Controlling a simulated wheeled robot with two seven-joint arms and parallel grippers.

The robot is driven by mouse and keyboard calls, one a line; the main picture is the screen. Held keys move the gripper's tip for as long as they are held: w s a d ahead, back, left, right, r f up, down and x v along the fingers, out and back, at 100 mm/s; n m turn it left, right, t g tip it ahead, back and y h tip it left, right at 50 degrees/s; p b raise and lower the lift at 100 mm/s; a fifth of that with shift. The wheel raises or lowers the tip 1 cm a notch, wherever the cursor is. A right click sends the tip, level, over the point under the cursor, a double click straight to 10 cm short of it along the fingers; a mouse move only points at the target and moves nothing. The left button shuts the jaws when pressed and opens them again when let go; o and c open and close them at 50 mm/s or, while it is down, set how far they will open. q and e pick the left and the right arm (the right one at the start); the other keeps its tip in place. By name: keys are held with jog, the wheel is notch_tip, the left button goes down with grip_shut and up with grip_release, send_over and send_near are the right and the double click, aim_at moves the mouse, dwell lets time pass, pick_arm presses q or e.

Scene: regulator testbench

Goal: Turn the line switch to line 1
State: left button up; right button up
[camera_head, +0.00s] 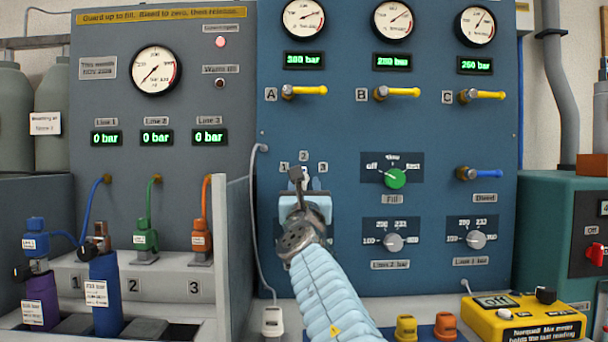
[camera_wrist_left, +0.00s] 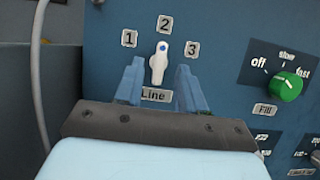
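The line switch (camera_wrist_left: 160,62) is a pale lever knob on the blue panel, with labels 1, 2 and 3 around it. Its blue dot is at the top, and it points up to label 2 (camera_wrist_left: 165,25). Label 1 (camera_wrist_left: 130,39) is on its left and label 3 (camera_wrist_left: 192,49) on its right. My left gripper (camera_wrist_left: 159,72) is open, with one finger on each side of the knob and gaps showing between. In the head view my left gripper (camera_head: 307,182) covers most of the switch below the labels. My right gripper is not in view.
Right of the switch is the green fill knob (camera_head: 396,178), with grey pressure knobs below. Yellow valve handles (camera_head: 307,90) stick out above. A grey partition (camera_head: 238,250) and a hanging cable stand to the left. A yellow meter (camera_head: 525,318) lies at the lower right.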

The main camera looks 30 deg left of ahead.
pick_arm(q)
jog(key=x, duration=0.2)
jog(key=shift+w+a+r+p, duration=0.1)
jog(key=shift+w+a+p, duration=0.15)
jog(key=shift+p, duration=0.1)
grip_shut()
